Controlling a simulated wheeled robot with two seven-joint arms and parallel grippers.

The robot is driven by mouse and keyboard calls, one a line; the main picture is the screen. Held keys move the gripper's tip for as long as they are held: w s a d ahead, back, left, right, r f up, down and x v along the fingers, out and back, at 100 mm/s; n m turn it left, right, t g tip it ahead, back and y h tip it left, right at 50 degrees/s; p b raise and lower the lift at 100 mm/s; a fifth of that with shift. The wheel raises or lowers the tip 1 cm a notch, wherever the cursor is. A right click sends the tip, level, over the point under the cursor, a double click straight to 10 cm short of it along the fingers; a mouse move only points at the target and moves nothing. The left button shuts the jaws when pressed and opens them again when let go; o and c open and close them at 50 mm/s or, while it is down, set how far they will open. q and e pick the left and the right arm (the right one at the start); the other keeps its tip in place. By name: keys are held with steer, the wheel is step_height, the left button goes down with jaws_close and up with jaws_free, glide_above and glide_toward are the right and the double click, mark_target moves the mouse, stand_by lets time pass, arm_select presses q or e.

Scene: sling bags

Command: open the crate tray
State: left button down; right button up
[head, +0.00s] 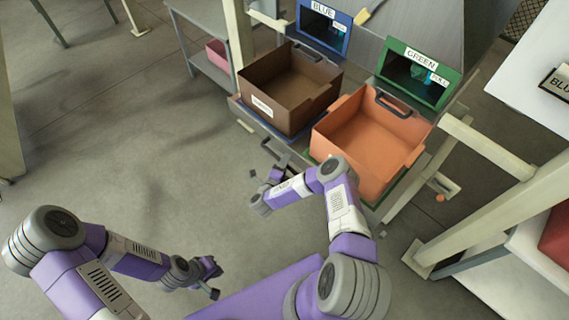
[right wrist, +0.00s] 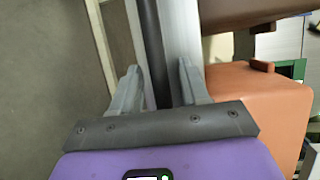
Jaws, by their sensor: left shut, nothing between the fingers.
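The crate tray (head: 247,113) is a low grey tray or shelf under a brown crate and an orange crate, with a dark bar handle (head: 274,151) on its front. The handle also shows in the right wrist view (right wrist: 152,45) as a dark bar running between the fingers. My right gripper (head: 265,174) is at the tray's front near the handle. In the right wrist view its fingers (right wrist: 158,88) stand apart on either side of the bar, with a gap visible on the right. My left gripper (head: 212,279) is shut and empty, low at the front, away from the tray.
The brown crate (head: 272,108) and orange crate (head: 350,155) sit side by side on top. Behind them are blue (head: 325,26) and green (head: 416,72) labelled bins. A pale frame post (head: 485,150) stands at right. The floor at left is clear.

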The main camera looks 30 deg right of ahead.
steer(key=p+v, duration=0.5)
steer(key=v, duration=0.2)
steer(key=shift+s+a, duration=0.2)
stand_by(0.4)
steer(key=shift+r, duration=0.1)
